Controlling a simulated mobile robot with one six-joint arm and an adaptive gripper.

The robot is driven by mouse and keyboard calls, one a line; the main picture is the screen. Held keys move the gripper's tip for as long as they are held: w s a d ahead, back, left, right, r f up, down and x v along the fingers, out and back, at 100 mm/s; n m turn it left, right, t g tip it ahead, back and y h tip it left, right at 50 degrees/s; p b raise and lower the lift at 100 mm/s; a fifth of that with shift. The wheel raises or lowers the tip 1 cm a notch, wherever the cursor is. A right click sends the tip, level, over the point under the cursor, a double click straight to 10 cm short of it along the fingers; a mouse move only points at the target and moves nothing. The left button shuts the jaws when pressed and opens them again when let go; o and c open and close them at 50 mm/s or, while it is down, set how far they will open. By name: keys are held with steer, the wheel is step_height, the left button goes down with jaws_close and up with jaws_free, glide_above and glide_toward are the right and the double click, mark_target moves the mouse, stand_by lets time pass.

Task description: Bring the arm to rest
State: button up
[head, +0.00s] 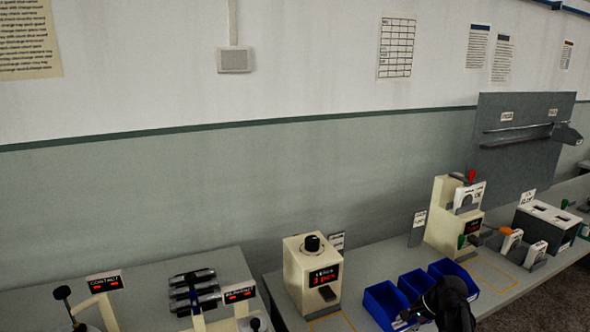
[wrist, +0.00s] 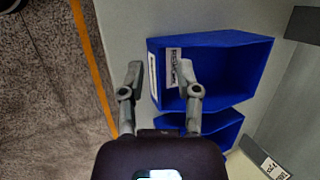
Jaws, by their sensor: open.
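My gripper (wrist: 160,72) is open, its two grey fingers spread apart with nothing held between them. In the wrist view it is over the bench beside blue bins, the right finger overlapping the near wall of the larger-looking bin (wrist: 255,48). In the head view my dark wrist and gripper (head: 408,316) are at the bottom, right of centre, in front of the blue bins and partly hiding them. Whether the fingers touch a bin cannot be told.
Three blue bins (head: 383,304) stand in a row on the grey bench. A cream machine with a black knob (head: 312,243) stands left of them, and a taller cream machine (head: 440,215) to the right.

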steer(key=s+a+n, duration=0.1)
steer(key=a+n, duration=0.1)
steer(key=s+a+n+g+h+p, duration=0.1)
steer(key=a, duration=0.2)
steer(key=s+a+r+n+p, duration=0.1)
steer(key=a+n, duration=0.1)
steer(key=shift+s+a+n+g+h, duration=0.3)
steer(key=shift+s+a+g, duration=0.1)
steer(key=s+a+r+n+g+h+p, duration=0.1)
steer(key=s+a+n+h+p, duration=0.1)
steer(key=s+a+n, duration=0.3)
steer(key=shift+a+r+n+h, duration=0.25)
steer(key=shift+a+n+h, duration=0.25)
steer(key=shift+a+n, duration=0.45)
